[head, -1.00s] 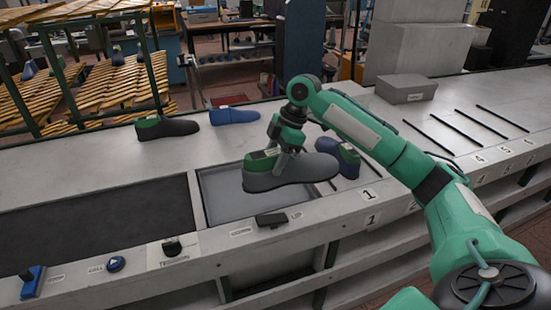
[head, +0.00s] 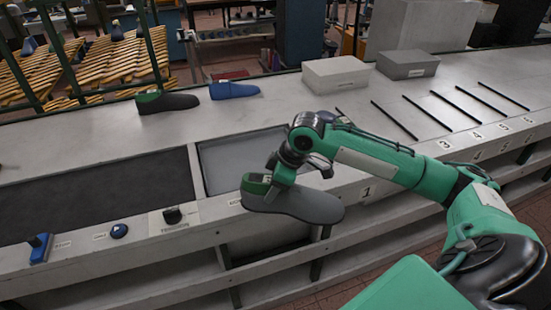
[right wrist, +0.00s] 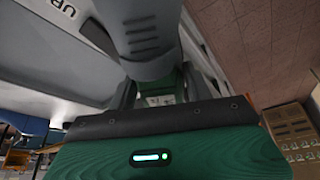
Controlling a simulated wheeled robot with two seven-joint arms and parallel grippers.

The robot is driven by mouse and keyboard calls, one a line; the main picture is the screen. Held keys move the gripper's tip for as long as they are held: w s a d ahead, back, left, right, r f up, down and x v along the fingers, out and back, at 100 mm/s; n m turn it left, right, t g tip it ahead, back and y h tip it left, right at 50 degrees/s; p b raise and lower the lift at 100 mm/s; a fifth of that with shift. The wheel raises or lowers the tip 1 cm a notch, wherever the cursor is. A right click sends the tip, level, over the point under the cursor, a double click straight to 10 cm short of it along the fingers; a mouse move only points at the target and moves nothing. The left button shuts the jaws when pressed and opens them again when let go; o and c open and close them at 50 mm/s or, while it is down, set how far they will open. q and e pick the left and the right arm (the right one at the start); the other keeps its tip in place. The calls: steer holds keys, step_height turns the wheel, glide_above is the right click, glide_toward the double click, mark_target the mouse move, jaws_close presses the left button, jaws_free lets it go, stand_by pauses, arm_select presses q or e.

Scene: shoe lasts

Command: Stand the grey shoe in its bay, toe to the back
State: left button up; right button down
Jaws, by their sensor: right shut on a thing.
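The grey shoe (head: 300,203) with a green top at its heel end is in my right gripper (head: 272,183). It is held about level over the bench's front edge, toe to the right and heel to the left. My right gripper is shut on the green part from above. In the right wrist view a green block (right wrist: 170,155) fills the bottom, and the jaws' hold is not clear there. Bay number 1 (head: 366,191) is marked to the right of the shoe. My left gripper is not in view.
Black divider strips (head: 455,110) lie on the bench at right, with clear surface between them. A pale box (head: 336,73) and a grey box (head: 407,64) stand behind. A dark shoe (head: 168,102) and a blue shoe (head: 234,90) lie at back left. A recessed tray (head: 225,160) is behind the held shoe.

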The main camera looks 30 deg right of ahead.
steer(key=s+a+f+m+h, duration=0.1)
steer(key=s+a+f+m, duration=0.3)
steer(key=f, duration=0.4)
steer(key=s+a+f+m+t+h, duration=0.1)
steer(key=s+a+f+m+h, duration=0.1)
steer(key=s+a+f+m, duration=0.3)
step_height(320, 180, down, 3)
steer(key=shift+s+a+f+m+t, duration=0.2)
steer(key=shift+s+a+m+t, duration=0.15)
steer(key=shift+s, duration=0.45)
